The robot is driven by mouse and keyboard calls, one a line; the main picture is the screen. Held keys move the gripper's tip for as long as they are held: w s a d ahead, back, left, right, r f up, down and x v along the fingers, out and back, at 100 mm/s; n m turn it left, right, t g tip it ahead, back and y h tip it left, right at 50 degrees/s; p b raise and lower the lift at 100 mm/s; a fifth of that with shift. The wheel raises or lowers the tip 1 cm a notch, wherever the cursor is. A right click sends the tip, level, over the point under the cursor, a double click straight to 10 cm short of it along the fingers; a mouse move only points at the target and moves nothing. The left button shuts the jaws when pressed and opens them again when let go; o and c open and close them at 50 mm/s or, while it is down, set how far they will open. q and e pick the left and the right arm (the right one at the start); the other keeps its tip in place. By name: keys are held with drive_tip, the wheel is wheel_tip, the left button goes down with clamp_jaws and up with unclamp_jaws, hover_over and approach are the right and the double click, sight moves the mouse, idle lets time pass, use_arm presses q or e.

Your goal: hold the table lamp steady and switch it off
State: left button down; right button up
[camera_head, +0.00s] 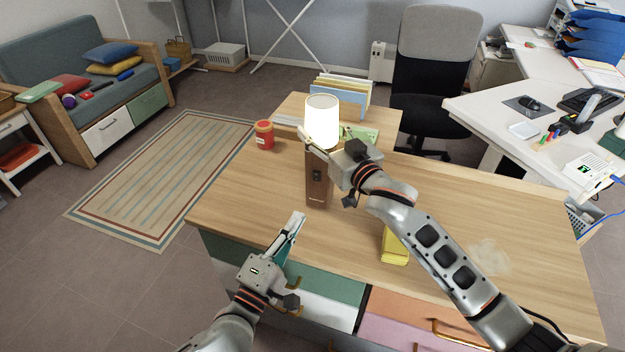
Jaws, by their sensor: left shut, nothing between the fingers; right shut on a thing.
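The table lamp (322,118) stands upright on the wooden desk, its white shade glowing. Its brown wooden body (318,185) has a small dark switch (317,176) on the front face. My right gripper (309,140) is shut on the lamp, at the upper part just below the shade; the exact contact is partly hidden by the gripper. My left gripper (298,218) is shut and empty, at the desk's front edge, lower left of the lamp and apart from it.
A red jar (264,135) stands left of the lamp. Files in a rack (341,93) are behind it. A yellow object (394,248) lies under my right arm. The desk top (250,195) left of the lamp is clear. Drawers with handles are below the front edge.

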sight(315, 174)
use_arm(q)
drive_tip(key=shift+s+r+n+y, duration=0.15)
drive_tip(key=shift+s+n+y, duration=0.1)
drive_tip(key=shift+s+y, duration=0.7)
drive_tip(key=shift+s+r+n+y, duration=0.15)
drive_tip(key=shift+s+n+y, duration=0.1)
drive_tip(key=shift+s+y, duration=0.65)
drive_tip(key=shift+w, duration=0.2)
drive_tip(key=x, duration=1.3)
drive_tip(key=shift+w+r, duration=0.25)
drive_tip(key=shift+w, duration=0.25)
